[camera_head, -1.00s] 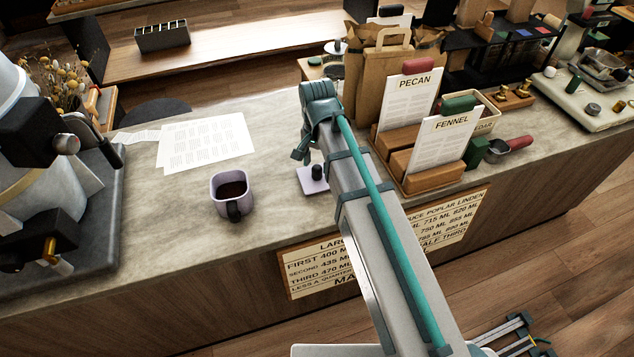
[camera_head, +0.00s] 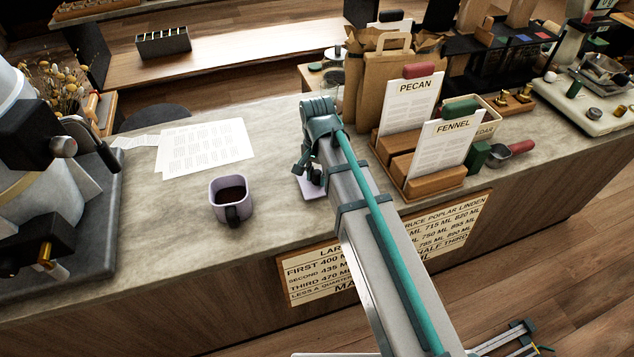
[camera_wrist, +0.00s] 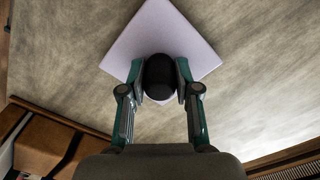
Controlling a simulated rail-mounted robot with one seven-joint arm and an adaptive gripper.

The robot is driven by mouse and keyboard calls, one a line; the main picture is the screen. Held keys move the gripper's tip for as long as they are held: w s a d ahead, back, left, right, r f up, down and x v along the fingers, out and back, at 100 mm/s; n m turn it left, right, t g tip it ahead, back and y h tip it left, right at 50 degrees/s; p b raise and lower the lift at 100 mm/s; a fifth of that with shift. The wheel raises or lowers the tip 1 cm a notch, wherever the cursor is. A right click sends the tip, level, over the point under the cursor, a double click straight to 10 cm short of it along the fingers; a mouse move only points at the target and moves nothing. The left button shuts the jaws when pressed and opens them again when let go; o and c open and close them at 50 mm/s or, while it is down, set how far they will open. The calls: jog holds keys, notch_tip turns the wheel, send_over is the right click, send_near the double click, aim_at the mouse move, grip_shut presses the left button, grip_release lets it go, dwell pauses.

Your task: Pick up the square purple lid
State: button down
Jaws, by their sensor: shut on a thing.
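The square purple lid (camera_head: 311,192) is a pale lilac plate with a black knob. It lies on the counter near its front edge, partly hidden behind my arm in the head view. In the wrist view the lid (camera_wrist: 165,38) shows as a tilted square at the top middle. My gripper (camera_wrist: 160,80) is shut on the lid's black knob (camera_wrist: 159,77), one finger on each side. In the head view my gripper (camera_head: 308,178) is over the lid. I cannot tell any gap between lid and counter.
A purple square mug (camera_head: 231,197) with dark liquid stands left of the lid. Paper sheets (camera_head: 205,146) lie behind it. A wooden card holder (camera_head: 432,182) with PECAN and FENNEL cards stands close on the right. The counter between mug and lid is clear.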

aim_at(317, 172)
jog(key=shift+r, duration=0.3)
jog(key=shift+r+p, duration=0.35)
jog(key=shift+p, duration=0.15)
jog(key=shift+r+p, duration=0.35)
jog(key=shift+r, duration=0.1)
jog(key=shift+r+p, duration=1.75)
jog(key=shift+r, duration=0.7)
